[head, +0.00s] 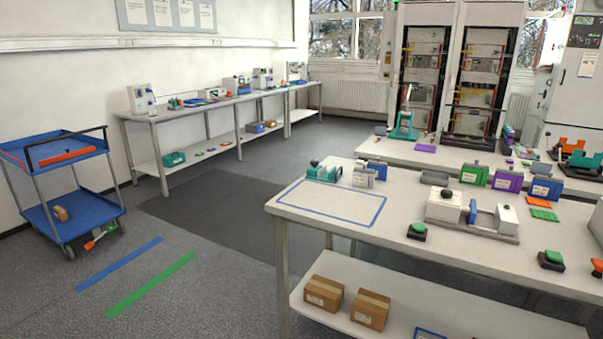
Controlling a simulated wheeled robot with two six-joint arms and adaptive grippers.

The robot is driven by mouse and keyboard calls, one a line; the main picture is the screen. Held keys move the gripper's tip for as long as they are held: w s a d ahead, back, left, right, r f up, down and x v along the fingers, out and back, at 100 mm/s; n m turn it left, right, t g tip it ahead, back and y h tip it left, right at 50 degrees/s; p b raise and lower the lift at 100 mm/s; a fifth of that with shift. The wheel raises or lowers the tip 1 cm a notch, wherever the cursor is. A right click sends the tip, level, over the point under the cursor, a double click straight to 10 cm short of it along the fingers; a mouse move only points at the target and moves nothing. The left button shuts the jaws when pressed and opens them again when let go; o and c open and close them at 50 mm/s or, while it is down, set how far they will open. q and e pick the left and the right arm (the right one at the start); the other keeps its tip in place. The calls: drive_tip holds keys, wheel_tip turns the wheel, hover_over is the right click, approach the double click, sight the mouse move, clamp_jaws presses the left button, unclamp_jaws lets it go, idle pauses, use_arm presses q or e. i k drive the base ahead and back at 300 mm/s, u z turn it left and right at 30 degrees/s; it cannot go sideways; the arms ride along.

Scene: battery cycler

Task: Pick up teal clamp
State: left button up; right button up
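A teal clamp-like fixture (324,173) with a dark knob on top sits at the back left of the near table (400,243), just behind a blue outlined rectangle. A taller teal stand (404,128) is on the table behind it. It is too small to tell for certain which of the two is the clamp. Neither of my grippers shows in the head view.
The blue outlined area (332,203) is empty. A white fixture (471,217) and purple, green and blue blocks stand to its right. Cardboard boxes (324,292) lie on the lower shelf.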

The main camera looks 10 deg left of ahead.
sight(333, 176)
drive_tip(key=u, duration=0.75)
drive_tip(key=i, duration=0.75)
drive_tip(key=u, duration=0.95)
drive_tip(key=i, duration=1.95)
drive_tip(key=z, duration=0.8)
